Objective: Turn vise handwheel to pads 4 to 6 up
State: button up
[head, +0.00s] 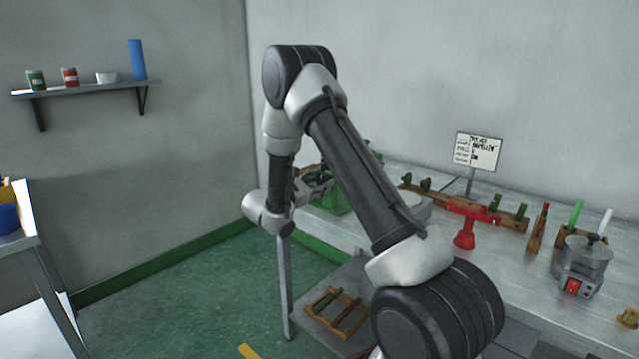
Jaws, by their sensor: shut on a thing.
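My gripper (314,183) is at the left end of the grey bench, partly hidden behind my arm. Its dark fingers are shut at the near side of a green boxy body (336,200), which looks like the vise. The handwheel between the fingers is too small and covered to make out clearly. The pads and their numbers cannot be read from here.
The bench holds a red stand (465,238), a wooden rack with green pieces (513,221), a sign (477,151) and a grey pot with a red switch (582,265). A wooden frame (336,312) lies on a lower shelf. The green floor at left is open.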

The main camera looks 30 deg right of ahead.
jog(key=shift+m, duration=4.1)
jog(key=shift+f+m, duration=0.1)
jog(key=shift+m, duration=12)
